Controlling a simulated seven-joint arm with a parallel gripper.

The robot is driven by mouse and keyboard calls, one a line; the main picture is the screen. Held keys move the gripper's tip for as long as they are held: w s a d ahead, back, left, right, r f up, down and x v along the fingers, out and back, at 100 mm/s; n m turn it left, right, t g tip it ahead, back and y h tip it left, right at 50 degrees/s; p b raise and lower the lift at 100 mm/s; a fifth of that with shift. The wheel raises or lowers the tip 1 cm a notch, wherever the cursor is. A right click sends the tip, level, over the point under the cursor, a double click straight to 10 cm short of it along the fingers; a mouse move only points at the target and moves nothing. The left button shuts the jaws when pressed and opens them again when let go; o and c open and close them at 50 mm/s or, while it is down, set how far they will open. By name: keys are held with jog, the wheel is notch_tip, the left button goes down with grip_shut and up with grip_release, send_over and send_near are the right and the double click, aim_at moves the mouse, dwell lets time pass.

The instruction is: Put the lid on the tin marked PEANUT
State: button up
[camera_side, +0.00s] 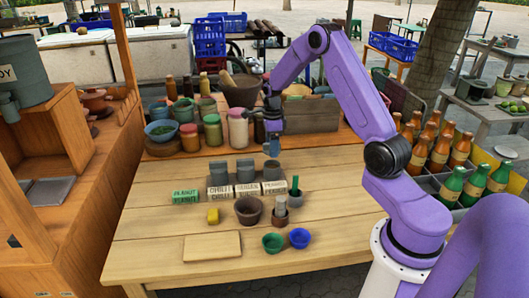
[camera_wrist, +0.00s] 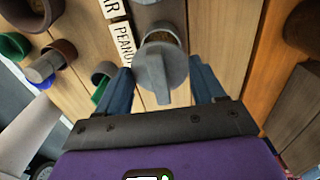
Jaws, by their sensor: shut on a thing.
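My gripper (camera_side: 272,140) hangs above the right end of a row of grey tins. In the wrist view my gripper (camera_wrist: 160,72) has its two fingers on either side of a grey round lid (camera_wrist: 158,80) with a raised grip, and is shut on it. The tin marked PEANUT (camera_side: 271,171) is the rightmost in the row, behind a white PEANUT card (camera_side: 273,188). In the wrist view this card (camera_wrist: 123,40) lies beside an open tin (camera_wrist: 160,36) with brown contents, partly hidden by the lid. The lid is hard to make out in the side view.
Two more grey tins (camera_side: 245,172) (camera_side: 218,174) stand to the left. In front are a brown bowl (camera_side: 248,211), a small brown pot (camera_side: 281,215), green (camera_side: 272,243) and blue (camera_side: 299,238) cups, and a board (camera_side: 212,247). Jars (camera_side: 238,128) stand behind.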

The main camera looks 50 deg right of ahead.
jog(key=shift+d+f, duration=0.1)
jog(key=shift+f, duration=2.3)
jog(key=shift+f, duration=0.45)
jog(key=o, duration=1.1)
jog(key=shift+o, duration=0.2)
jog(key=shift+r, duration=3.5)
